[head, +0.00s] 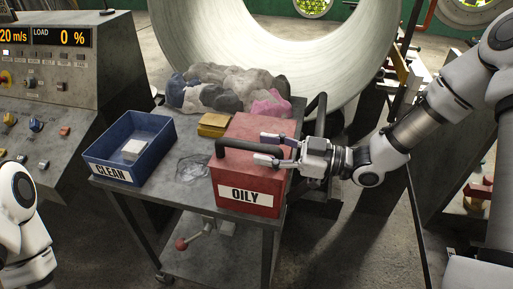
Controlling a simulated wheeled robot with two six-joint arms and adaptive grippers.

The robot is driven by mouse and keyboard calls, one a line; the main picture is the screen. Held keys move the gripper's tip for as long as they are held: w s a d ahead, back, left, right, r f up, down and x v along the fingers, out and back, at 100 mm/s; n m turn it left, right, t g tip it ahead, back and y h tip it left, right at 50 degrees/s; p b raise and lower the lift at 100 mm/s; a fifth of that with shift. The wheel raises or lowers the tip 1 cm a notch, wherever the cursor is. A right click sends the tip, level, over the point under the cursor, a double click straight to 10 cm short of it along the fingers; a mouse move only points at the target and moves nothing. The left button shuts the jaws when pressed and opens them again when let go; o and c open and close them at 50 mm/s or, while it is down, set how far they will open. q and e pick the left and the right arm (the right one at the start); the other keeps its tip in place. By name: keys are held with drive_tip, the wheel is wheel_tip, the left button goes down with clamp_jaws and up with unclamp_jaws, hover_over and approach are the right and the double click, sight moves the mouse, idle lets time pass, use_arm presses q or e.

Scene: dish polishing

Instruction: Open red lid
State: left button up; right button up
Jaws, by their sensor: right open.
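A red box (247,188) labelled OILY stands on the cart, with its red lid (258,127) down on top. A black bar handle (237,147) runs along the front of the lid. My right gripper (266,149) comes in from the right and is open over the right part of the handle. Its fingers lie above and below the bar in the picture, and hide that end of it. I cannot tell whether they touch it. Only part of my left arm shows at the lower left; its gripper is out of view.
A blue bin (106,165) labelled CLEAN holds a pale block (133,149). A yellow block (213,124) and a rag pile (228,88) sit behind on the metal cart (180,203). A large pale ring (180,30) rises behind, and a control panel (62,75) stands left.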

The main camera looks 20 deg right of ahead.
drive_tip(key=shift+x, duration=1.25)
drive_tip(key=shift+w, duration=0.1)
drive_tip(key=shift+d+f, duration=0.1)
clamp_jaws()
